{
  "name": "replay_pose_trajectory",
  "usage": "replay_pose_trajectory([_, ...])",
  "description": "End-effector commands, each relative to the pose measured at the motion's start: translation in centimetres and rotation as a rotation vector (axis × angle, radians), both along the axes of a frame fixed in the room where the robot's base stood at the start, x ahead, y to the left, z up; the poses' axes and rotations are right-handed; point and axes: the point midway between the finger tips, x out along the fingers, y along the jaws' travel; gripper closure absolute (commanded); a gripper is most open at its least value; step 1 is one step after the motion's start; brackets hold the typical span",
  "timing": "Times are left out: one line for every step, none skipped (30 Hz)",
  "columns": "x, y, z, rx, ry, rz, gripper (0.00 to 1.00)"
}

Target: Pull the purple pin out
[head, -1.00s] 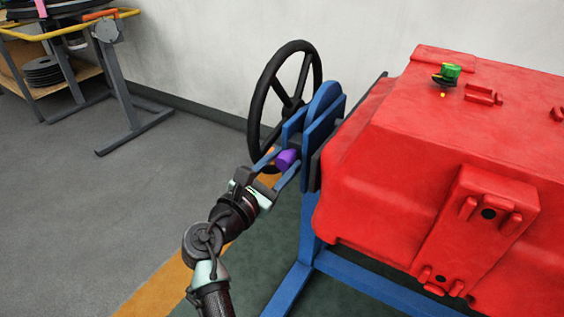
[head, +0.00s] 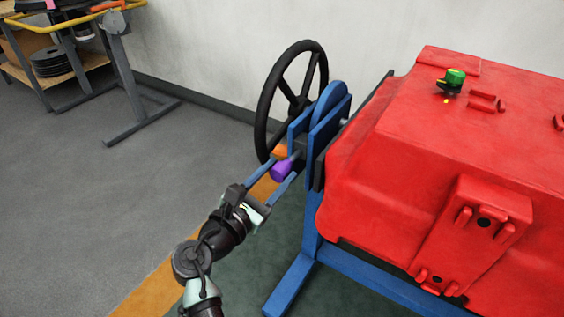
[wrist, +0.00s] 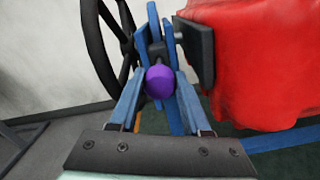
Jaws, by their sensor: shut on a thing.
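The purple pin (head: 281,171) has a rounded purple head, which faces the camera in the wrist view (wrist: 159,83). My gripper (head: 284,167) is shut on it, with one blue finger on each side of the head. The pin is in front of the blue bracket (head: 325,125) beside the black handwheel (head: 262,105). In the wrist view a dark part shows behind the head. I cannot tell whether the pin's far end is still in its hole.
The red tank (head: 400,150) on its blue frame (head: 375,285) stands close on the right. An orange part (head: 280,151) is just behind the pin. A cart with a yellow rail (head: 75,22) stands at the far left. The grey floor (head: 100,220) at left is clear.

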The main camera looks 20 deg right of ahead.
Motion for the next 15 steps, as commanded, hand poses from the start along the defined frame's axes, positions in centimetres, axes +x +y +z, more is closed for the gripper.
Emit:
replay_pose_trajectory([-0.19,0.33,-0.29,0.000,0.004,-0.001,1.00])
replay_pose_trajectory([-0.19,0.33,-0.32,0.000,0.004,-0.001,1.00])
replay_pose_trajectory([-0.20,0.35,-0.34,0.000,0.005,-0.001,1.00])
replay_pose_trajectory([-0.20,0.36,-0.36,0.000,0.005,-0.001,1.00])
replay_pose_trajectory([-0.22,0.37,-0.37,0.000,0.005,-0.001,1.00])
replay_pose_trajectory([-0.22,0.39,-0.38,0.000,0.005,-0.001,1.00])
replay_pose_trajectory([-0.22,0.40,-0.40,0.000,0.005,-0.001,0.49])
replay_pose_trajectory([-0.22,0.42,-0.39,-0.001,0.005,-0.001,0.43])
replay_pose_trajectory([-0.20,0.39,-0.37,-0.001,0.005,0.000,0.36])
replay_pose_trajectory([-0.19,0.37,-0.35,-0.001,0.005,0.000,0.31])
replay_pose_trajectory([-0.17,0.35,-0.33,0.000,0.005,-0.001,0.25])
replay_pose_trajectory([-0.17,0.33,-0.31,0.000,0.004,-0.001,0.22])
replay_pose_trajectory([-0.16,0.30,-0.31,0.000,0.004,-0.001,0.22])
replay_pose_trajectory([-0.16,0.28,-0.29,-0.001,0.003,-0.002,0.22])
replay_pose_trajectory([-0.15,0.27,-0.28,-0.001,0.003,-0.002,0.22])
